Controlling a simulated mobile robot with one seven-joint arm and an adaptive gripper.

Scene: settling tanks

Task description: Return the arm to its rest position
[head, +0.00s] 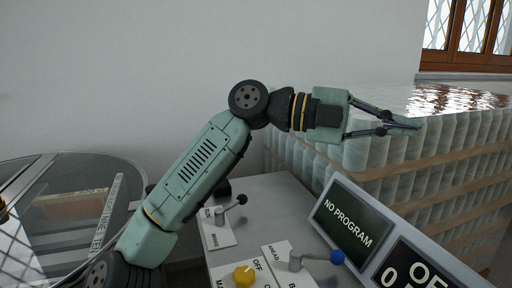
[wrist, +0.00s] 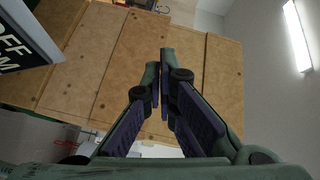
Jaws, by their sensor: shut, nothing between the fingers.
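My arm reaches up from the lower left and bends at a dark joint, with my gripper (head: 412,124) stretched out to the right in the head view. The gripper is in the air above the grey control panel and in front of the pale ribbed tank block. Its fingers come together at the tips and hold nothing. In the wrist view the gripper (wrist: 166,52) also shows shut and empty, with brown panels behind it.
A grey control panel (head: 262,192) below the arm carries a yellow knob (head: 244,276), a blue-tipped lever (head: 337,257), a black-tipped lever (head: 242,199) and a "NO PROGRAM" display (head: 350,222). The ribbed tank block (head: 440,150) stands right. A glass-topped round tank (head: 75,205) is left.

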